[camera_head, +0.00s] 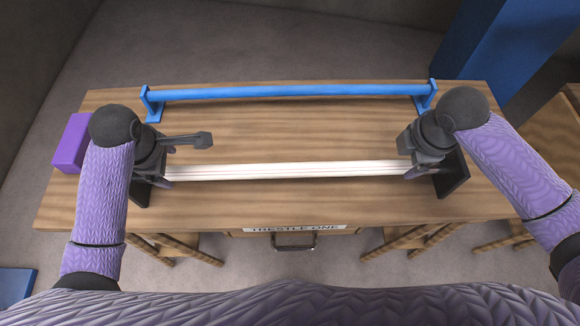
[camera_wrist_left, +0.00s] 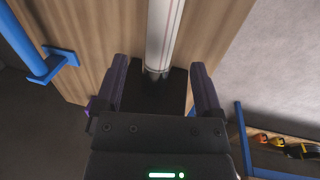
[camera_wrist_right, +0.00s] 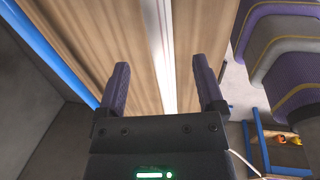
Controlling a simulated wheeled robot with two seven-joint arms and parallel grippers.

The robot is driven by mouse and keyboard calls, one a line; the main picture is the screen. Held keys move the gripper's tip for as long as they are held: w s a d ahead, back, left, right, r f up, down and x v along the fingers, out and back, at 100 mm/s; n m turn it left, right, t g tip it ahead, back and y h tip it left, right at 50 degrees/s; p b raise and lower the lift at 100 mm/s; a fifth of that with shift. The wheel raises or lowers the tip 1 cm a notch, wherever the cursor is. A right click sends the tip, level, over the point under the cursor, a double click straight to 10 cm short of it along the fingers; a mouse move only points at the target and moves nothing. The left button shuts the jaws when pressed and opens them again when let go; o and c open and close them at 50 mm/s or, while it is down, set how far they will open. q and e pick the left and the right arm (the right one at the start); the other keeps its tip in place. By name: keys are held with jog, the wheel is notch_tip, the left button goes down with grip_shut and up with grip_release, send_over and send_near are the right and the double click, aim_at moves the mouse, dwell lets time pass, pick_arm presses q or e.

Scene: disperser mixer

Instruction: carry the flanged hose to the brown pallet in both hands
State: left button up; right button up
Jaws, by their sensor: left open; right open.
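The flanged hose (camera_head: 285,170) is white with thin red lines and lies straight across the near half of the wooden table. A dark square plate stands at each end, left (camera_head: 140,193) and right (camera_head: 455,177). My left gripper (camera_head: 183,162) is open over the left end; the hose (camera_wrist_left: 163,35) runs between its spread fingers in the left wrist view. My right gripper (camera_head: 409,160) is open over the right end; the hose (camera_wrist_right: 160,40) runs between its fingers in the right wrist view. I cannot pick out a brown pallet for certain.
A blue bar (camera_head: 290,91) with blue end brackets lies along the table's far edge. A purple box (camera_head: 73,143) is at the table's left edge. A blue column (camera_head: 500,45) and another wooden surface (camera_head: 550,140) stand at the right. The table (camera_head: 290,130) is bare between bar and hose.

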aim_at(181, 175)
pick_arm(q)
jog(key=f, duration=0.2)
jog(key=w+f, duration=0.1)
jog(key=f, duration=0.4)
jog(key=shift+w+f, duration=0.25)
pick_arm(e)
jog(key=f, duration=0.2)
jog(key=w+f, duration=0.1)
jog(key=f, duration=0.4)
jog(key=shift+w+f, duration=0.25)
pick_arm(q)
grip_shut()
pick_arm(e)
grip_shut()
